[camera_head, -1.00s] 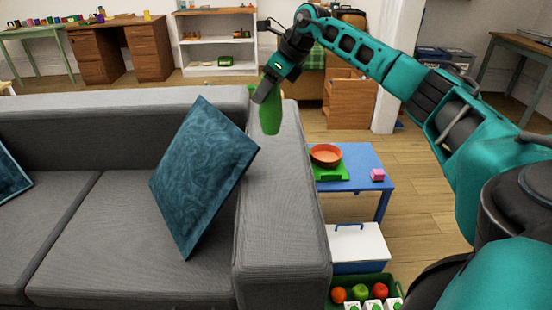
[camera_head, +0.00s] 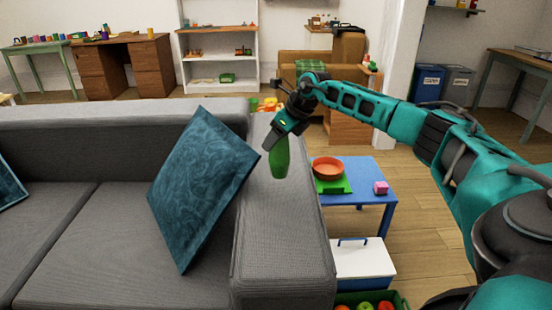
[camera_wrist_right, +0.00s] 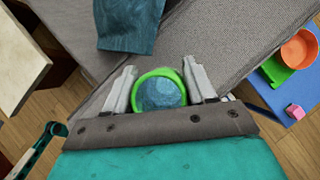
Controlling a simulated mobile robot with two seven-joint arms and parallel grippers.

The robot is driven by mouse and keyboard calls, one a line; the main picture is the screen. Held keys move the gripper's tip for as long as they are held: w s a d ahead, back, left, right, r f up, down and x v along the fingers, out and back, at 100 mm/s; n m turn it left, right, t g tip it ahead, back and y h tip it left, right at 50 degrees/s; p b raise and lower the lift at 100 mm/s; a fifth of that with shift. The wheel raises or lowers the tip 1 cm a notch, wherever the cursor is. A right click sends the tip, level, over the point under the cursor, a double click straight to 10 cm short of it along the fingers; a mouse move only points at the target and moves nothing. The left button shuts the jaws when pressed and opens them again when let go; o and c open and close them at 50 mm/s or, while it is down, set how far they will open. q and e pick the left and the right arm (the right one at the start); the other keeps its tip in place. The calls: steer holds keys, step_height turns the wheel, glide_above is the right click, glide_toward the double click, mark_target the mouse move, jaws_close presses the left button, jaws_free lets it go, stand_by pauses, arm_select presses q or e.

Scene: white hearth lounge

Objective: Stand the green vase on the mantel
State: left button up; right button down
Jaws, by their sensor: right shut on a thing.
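The green vase (camera_head: 279,160) hangs roughly upright below my right gripper (camera_head: 283,140), over the sofa's right armrest in the head view. The right gripper is shut on the vase near its top. In the right wrist view, the vase's round green rim (camera_wrist_right: 159,73) sits between the two grey fingers of the right gripper (camera_wrist_right: 160,88), and its inside looks bluish grey. I cannot tell the exact gap between vase and armrest. My left gripper is not in view. I cannot make out the mantel.
The grey sofa (camera_head: 80,235) with a teal cushion (camera_head: 203,185) fills the left. A blue table (camera_head: 365,170) with an orange bowl (camera_head: 327,168) and a pink cube (camera_head: 381,187) stands right of the armrest. A blue-and-white cooler (camera_head: 362,262) is below. Wooden floor lies right.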

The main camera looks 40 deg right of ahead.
mark_target(276, 155)
step_height(276, 155, down, 6)
steer(key=shift+r+b, duration=0.2)
steer(key=shift+b, duration=0.5)
steer(key=shift+r, duration=0.1)
steer(key=c, duration=0.8)
jaws_free()
steer(key=o, duration=0.4)
steer(key=shift+o, duration=0.2)
